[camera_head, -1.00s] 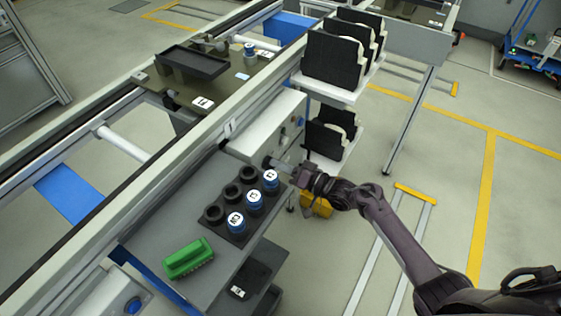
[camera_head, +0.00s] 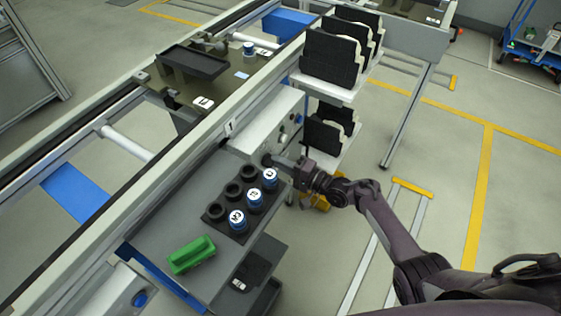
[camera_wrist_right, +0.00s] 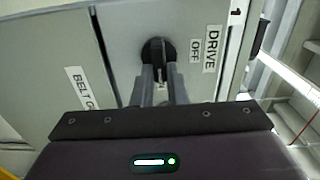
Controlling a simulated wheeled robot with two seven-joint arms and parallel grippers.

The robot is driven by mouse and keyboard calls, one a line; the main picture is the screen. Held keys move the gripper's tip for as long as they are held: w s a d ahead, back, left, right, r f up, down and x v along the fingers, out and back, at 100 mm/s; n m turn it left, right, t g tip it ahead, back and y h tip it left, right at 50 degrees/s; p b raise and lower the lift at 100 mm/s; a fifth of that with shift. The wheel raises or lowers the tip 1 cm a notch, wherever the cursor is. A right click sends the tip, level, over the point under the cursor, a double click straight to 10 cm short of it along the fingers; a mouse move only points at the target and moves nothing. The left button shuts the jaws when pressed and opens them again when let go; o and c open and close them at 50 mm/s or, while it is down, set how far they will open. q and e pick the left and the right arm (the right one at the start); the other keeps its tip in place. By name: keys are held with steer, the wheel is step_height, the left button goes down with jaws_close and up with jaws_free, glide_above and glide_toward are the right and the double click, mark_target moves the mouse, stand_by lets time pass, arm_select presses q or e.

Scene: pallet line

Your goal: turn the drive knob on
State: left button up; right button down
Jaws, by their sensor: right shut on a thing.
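The drive knob (camera_wrist_right: 157,50) is a round black knob on a grey panel (camera_wrist_right: 118,38). It is in the upper middle of the right wrist view, beside the printed words DRIVE and OFF. My right gripper (camera_wrist_right: 161,78) has both fingers at the knob and is shut on it. The fingers partly hide the knob, so its exact setting is hard to tell. In the head view my right gripper (camera_head: 272,161) reaches from the right to the front of the control box (camera_head: 262,130), and the knob itself is hidden there. My left gripper is not in view.
A grey shelf below the box holds a black rack with several blue, white-topped cylinders (camera_head: 254,198) and a green block (camera_head: 192,255). Black parts (camera_head: 331,60) stand on a white rack behind the arm. The conveyor (camera_head: 150,190) runs along the left. A BELT label (camera_wrist_right: 80,88) is on the panel.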

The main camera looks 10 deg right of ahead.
stand_by(0.5)
steer(key=c, duration=1.4)
jaws_free()
steer(key=shift+c, duration=0.2)
steer(key=v, duration=0.7)
steer(key=shift+s+d, duration=0.3)
steer(key=shift+s, duration=0.05)
